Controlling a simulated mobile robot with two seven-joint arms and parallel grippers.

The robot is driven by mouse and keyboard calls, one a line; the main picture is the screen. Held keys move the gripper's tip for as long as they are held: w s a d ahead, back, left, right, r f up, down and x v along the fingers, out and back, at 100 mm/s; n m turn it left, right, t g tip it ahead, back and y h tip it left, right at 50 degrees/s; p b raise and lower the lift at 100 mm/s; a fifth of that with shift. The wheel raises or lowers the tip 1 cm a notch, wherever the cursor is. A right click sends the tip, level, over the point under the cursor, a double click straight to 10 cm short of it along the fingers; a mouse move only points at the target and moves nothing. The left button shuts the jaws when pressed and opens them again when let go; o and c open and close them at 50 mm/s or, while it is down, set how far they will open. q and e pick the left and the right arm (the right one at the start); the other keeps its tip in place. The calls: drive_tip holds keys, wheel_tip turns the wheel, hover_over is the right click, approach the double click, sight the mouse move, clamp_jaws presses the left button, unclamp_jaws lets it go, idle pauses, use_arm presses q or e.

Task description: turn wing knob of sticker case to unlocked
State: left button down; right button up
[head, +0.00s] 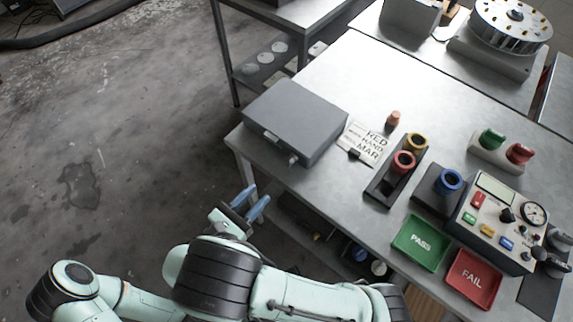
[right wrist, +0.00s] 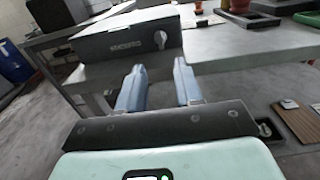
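The sticker case (head: 296,118) is a closed grey box at the table's near left corner. Its wing knob (head: 292,160) is small and pale on the near side face. In the right wrist view the case (right wrist: 110,44) shows its front, with the upright-looking knob (right wrist: 160,39) right of a dark label. My right gripper (head: 251,204) is open and empty, below and left of the case in the head view. In the right wrist view its blue fingers (right wrist: 159,68) point toward the case front, apart from the knob. My left gripper is not in view.
A printed card (head: 364,142) lies right of the case, near a dark holder (head: 378,188) with coloured rings. Green PASS (head: 420,242) and red FAIL (head: 473,279) trays sit farther right. The table edge (head: 243,168) lies close to my right gripper; open floor is left.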

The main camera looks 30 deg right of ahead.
sight(287, 164)
drive_tip(key=x, duration=1.1)
drive_tip(key=shift+w+d, duration=0.1)
drive_tip(key=shift+d, duration=0.2)
drive_tip(key=shift+f, duration=0.1)
clamp_jaws()
